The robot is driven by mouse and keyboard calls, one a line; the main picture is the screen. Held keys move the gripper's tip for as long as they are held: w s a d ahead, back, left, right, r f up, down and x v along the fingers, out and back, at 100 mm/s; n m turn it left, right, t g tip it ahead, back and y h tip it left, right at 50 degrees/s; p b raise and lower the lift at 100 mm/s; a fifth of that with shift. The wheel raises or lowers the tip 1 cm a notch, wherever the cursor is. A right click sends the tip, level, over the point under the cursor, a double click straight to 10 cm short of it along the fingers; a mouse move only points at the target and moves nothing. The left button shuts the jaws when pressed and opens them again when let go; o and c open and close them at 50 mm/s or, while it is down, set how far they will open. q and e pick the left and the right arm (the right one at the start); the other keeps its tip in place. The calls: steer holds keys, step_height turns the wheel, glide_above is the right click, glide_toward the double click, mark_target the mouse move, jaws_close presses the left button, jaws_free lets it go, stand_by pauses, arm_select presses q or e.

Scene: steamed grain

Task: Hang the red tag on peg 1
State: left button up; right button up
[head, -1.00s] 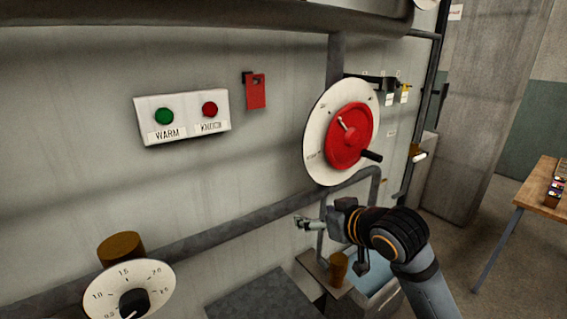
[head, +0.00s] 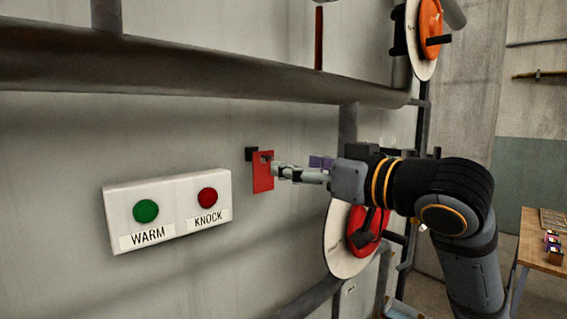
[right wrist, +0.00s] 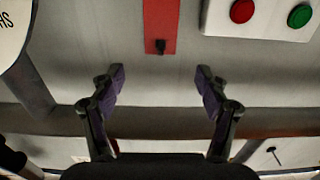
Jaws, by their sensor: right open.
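The red tag (head: 264,182) is a flat red plate with a hole near its top. It hangs on a small black holder (head: 251,154) on the grey wall, right of the button box. It also shows in the right wrist view (right wrist: 160,25), above and between the fingers, with a small dark piece against it. My right gripper (head: 290,168) is open, its fingers just right of the tag in the head view. In the right wrist view the gripper (right wrist: 160,75) is empty between its spread fingers. I cannot make out peg 1; my right arm covers part of the wall. My left gripper is not in view.
A white button box (head: 170,208) marked WARM and KNOCK is left of the tag. A thick pipe (head: 200,75) crosses above. A white dial (head: 340,245) with a red wheel is below my arm. An orange wheel (head: 431,25) is upper right. A wooden table (head: 535,250) stands far right.

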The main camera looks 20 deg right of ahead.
mark_target(272, 157)
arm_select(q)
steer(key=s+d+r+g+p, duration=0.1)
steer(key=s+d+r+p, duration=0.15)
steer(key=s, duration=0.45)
arm_select(e)
steer(key=p+x, duration=0.1)
steer(key=x, duration=0.1)
steer(key=p+x, duration=0.1)
steer(key=x, duration=0.2)
steer(key=p+x, duration=0.1)
steer(key=x, duration=0.2)
steer(key=shift+w+a+r, duration=0.15)
steer(key=shift+r, duration=0.1)
steer(key=shift+w+a+f, duration=0.15)
steer(key=shift+w, duration=0.25)
steer(key=c, duration=1.1)
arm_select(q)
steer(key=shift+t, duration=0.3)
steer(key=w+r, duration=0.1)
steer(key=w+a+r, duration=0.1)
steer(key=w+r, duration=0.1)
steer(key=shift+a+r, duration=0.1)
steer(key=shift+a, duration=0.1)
arm_select(e)
steer(key=o, duration=1.1)
steer(key=shift+c, duration=0.2)
